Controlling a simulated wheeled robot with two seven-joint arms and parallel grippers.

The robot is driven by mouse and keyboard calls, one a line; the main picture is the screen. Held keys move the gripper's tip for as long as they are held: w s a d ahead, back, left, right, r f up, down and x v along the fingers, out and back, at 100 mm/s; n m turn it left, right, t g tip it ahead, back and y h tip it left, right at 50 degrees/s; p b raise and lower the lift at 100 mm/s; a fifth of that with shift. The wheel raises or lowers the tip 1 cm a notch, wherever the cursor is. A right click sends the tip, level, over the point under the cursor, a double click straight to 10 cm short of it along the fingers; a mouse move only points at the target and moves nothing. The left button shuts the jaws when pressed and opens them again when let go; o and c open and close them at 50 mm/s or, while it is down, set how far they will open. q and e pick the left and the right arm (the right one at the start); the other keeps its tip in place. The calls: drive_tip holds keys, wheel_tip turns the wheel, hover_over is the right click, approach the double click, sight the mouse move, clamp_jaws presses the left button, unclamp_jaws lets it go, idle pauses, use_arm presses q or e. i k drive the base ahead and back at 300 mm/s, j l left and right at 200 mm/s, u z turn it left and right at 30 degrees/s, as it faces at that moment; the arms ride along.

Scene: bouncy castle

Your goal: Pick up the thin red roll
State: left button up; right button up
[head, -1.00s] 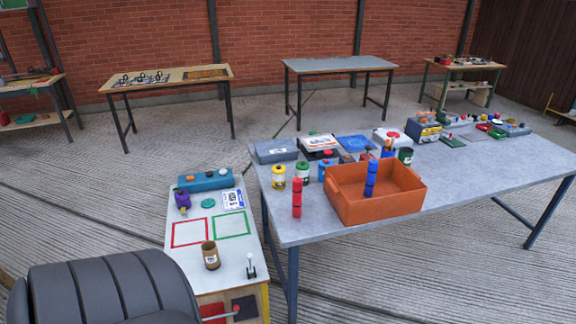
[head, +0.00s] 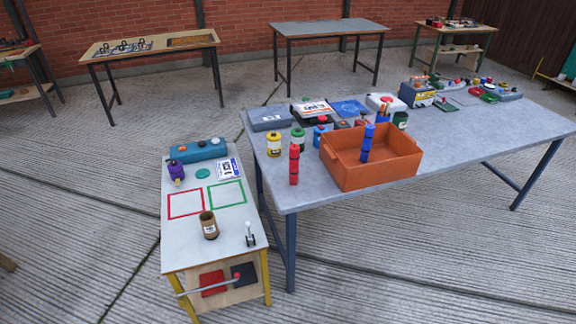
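A thin red roll (head: 294,165) stands upright near the front left edge of the grey table. It looks like stacked red segments with dark bands between them. It is left of the orange bin (head: 372,174) with a small gap. Neither of my grippers is in view.
A blue roll (head: 367,143) stands at the orange bin. Yellow (head: 273,145) and green (head: 298,139) cans stand behind the red roll. A low white-topped bench (head: 187,240) adjoins the grey table (head: 470,150) on the left, with a brown cup (head: 208,225) on it. Open floor lies in front.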

sight(294, 149)
drive_tip(key=i+l+u, duration=0.1)
drive_tip(key=l, duration=0.35)
drive_tip(key=i+l+u, duration=0.1)
drive_tip(key=l, duration=0.35)
drive_tip(key=i+l, duration=0.2)
drive_tip(key=l, duration=0.3)
drive_tip(key=i+l+u, duration=0.15)
drive_tip(key=l, duration=0.3)
